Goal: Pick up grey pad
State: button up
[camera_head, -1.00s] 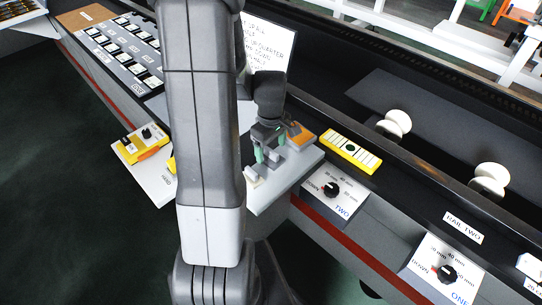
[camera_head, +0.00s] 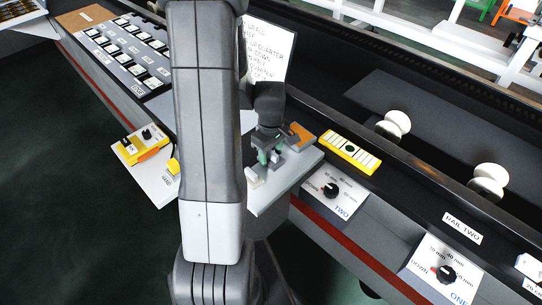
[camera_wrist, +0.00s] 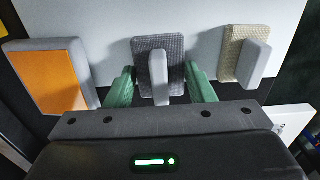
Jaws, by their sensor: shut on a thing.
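The grey pad (camera_wrist: 174,49) is a dark grey block with a lighter grey upright grip (camera_wrist: 158,77) on its face. It is in the middle of the wrist view, between the green fingers of my gripper (camera_wrist: 162,90), which is shut on it. In the head view my gripper (camera_head: 268,154) is low over the pale shelf (camera_head: 310,160); the pad is too small and covered there to make out clearly. Whether the pad touches the shelf cannot be told.
An orange-faced pad (camera_wrist: 62,80) lies left of the grey pad in the wrist view, and a beige pad (camera_wrist: 232,54) lies right. A yellow button strip (camera_head: 350,152) and a dial marked TWO (camera_head: 331,190) are right of the shelf. A white sign (camera_head: 268,45) stands behind.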

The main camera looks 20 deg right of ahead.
aim_at(271, 152)
notch_tip(271, 152, up, 10)
jog(key=shift+b, duration=0.35)
jog(key=shift+o, duration=0.8)
jog(key=shift+c, duration=0.4)
